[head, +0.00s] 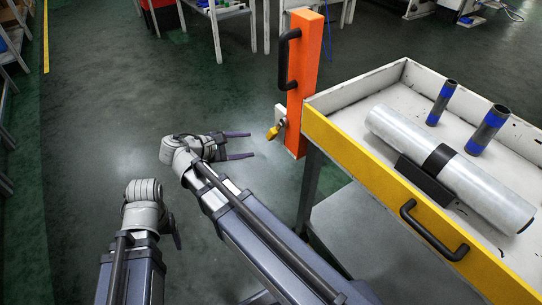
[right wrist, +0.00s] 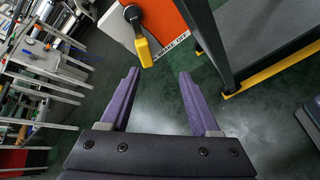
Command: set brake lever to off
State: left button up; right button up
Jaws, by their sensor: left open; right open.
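The brake lever (head: 272,132) is a small yellow handle low on the side of the orange post (head: 303,75). In the right wrist view the yellow lever (right wrist: 144,51) hangs from a dark round pivot, beside a white label that appears to read "BRAKE OFF" (right wrist: 170,52). My right gripper (head: 250,145) is open and empty, its purple fingers pointing at the lever from the left. In the right wrist view the lever is beyond the fingertips (right wrist: 159,74), not between them. My left gripper (head: 176,232) is open, low at the left, away from the post.
A white tray cart with a yellow front (head: 345,147) and black handle (head: 435,232) stands right of the post. It holds a large silver roll (head: 400,138) and two dark tubes with blue bands (head: 441,102). The green floor (head: 120,90) left of the post is clear.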

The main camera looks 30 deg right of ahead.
aim_at(269, 135)
pick_arm(q)
notch_tip(269, 135, down, 15)
jog(key=b, duration=1.1)
jog(key=shift+r+b, duration=0.15)
jog(key=shift+b, duration=0.25)
pick_arm(e)
jog(key=shift+w+d+f+n+h, duration=0.5)
jog(key=shift+w+d+f+h, duration=0.3)
jog(key=shift+d, duration=1.15)
jog(key=shift+w+d+f+n+h, duration=0.55)
jog(key=shift+d+f+h, duration=0.35)
jog(key=shift+d, duration=1.1)
jog(key=shift+w+d+f+n+h, duration=0.45)
jog(key=shift+w+d+f+h, duration=0.4)
jog(key=shift+d, duration=1.1)
jog(key=shift+s+r, duration=0.1)
jog(key=shift+r, duration=0.1)
grip_shut()
